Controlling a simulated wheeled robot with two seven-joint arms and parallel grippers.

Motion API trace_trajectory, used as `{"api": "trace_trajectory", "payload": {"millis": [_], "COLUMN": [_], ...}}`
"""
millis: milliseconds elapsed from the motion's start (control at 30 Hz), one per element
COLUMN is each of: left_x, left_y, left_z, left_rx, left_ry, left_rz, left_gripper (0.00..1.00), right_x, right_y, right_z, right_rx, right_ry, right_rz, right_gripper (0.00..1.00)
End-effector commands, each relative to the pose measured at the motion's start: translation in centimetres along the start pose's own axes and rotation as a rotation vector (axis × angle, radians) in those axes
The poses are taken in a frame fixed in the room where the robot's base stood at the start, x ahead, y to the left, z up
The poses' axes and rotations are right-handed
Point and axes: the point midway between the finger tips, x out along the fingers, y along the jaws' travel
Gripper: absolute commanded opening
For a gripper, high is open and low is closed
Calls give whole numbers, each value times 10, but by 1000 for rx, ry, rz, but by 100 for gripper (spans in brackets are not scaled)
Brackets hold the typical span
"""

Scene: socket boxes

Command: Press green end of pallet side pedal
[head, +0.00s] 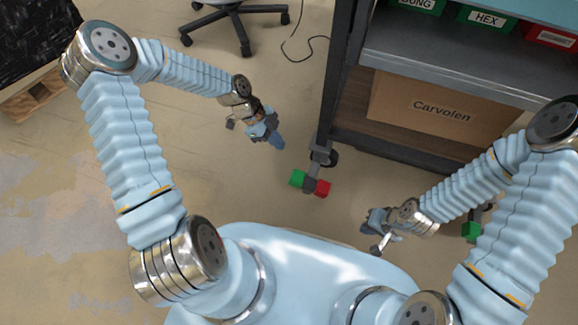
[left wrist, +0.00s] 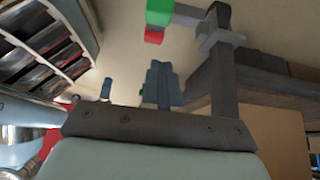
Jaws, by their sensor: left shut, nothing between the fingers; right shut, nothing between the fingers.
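A pedal with a green end (head: 298,178) and a red end (head: 322,188) sits low by the caster at the cart's left leg, on the side towards the pallet. The green end is the left one in the head view. My left gripper (head: 277,141) is shut and empty, above and left of the pedal, apart from it. In the left wrist view the shut fingers (left wrist: 162,80) show below the green end (left wrist: 160,12) and red end (left wrist: 154,35). My right gripper (head: 376,247) is shut and empty, below and right of the pedal.
A second pedal's green end (head: 471,231) shows at right, partly behind my right arm. The cart (head: 450,65) holds labelled boxes and a cardboard carton (head: 440,112). A wooden pallet (head: 32,98) lies at far left, a chair base (head: 235,18) at top. Floor left of the pedal is clear.

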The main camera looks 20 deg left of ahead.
Motion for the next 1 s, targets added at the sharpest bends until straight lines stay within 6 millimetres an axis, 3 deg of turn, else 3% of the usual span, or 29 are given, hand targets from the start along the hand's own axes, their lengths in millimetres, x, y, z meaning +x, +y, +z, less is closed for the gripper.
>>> {"api": "trace_trajectory", "payload": {"millis": [467, 1000], "left_x": [5, 106], "left_y": [-1, 0], "left_z": [1, 7], "left_rx": [21, 17], "left_ry": [0, -1], "left_rz": [2, 2], "left_gripper": [0, 0], "right_x": [1, 14], "right_y": [1, 4], "right_z": [0, 1], "right_rx": [1, 0], "right_ry": [0, -4], "right_rz": [0, -3], "right_gripper": [0, 0]}}
